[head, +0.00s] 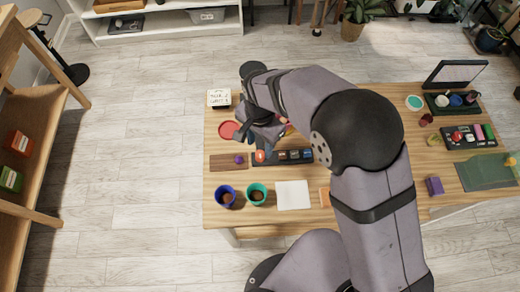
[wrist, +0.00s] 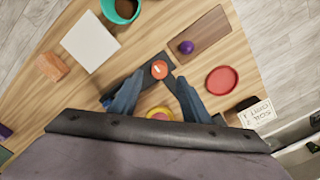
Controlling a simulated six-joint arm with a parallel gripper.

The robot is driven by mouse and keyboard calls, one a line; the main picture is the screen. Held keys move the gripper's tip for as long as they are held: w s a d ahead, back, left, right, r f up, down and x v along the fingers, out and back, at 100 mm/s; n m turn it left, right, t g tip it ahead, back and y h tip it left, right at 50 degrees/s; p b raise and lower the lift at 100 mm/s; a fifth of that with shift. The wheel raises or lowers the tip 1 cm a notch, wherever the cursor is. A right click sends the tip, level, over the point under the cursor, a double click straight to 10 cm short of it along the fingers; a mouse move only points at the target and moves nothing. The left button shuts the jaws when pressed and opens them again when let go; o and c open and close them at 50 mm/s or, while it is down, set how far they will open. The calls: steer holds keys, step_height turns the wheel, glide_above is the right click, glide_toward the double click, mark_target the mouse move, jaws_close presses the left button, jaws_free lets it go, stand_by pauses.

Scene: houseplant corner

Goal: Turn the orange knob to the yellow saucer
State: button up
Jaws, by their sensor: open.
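The orange knob (head: 260,156) is at the left end of a dark panel (head: 327,156). In the wrist view the knob (wrist: 159,69) has a small pale mark; where it points is too small to tell. My gripper (head: 256,140) is open. In the wrist view its blue fingers (wrist: 160,82) are spread to either side of the knob, and I see no contact. The yellow saucer (wrist: 151,110) is partly hidden by the wrist in the wrist view, with something pink on it. The arm mostly hides it in the head view. A red saucer (head: 228,130) lies left of the gripper.
A brown board (head: 217,164) with a purple ball (head: 239,160) lies left of the panel. A blue pot (head: 226,194), a teal pot (head: 257,193) and a white square (head: 292,194) are at the near edge. A lettered white block (head: 219,98) is at the far left corner.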

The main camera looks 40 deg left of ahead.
mark_target(260, 154)
steer(key=shift+f+p, duration=0.65)
steer(key=shift+f, duration=2)
steer(key=c, duration=1)
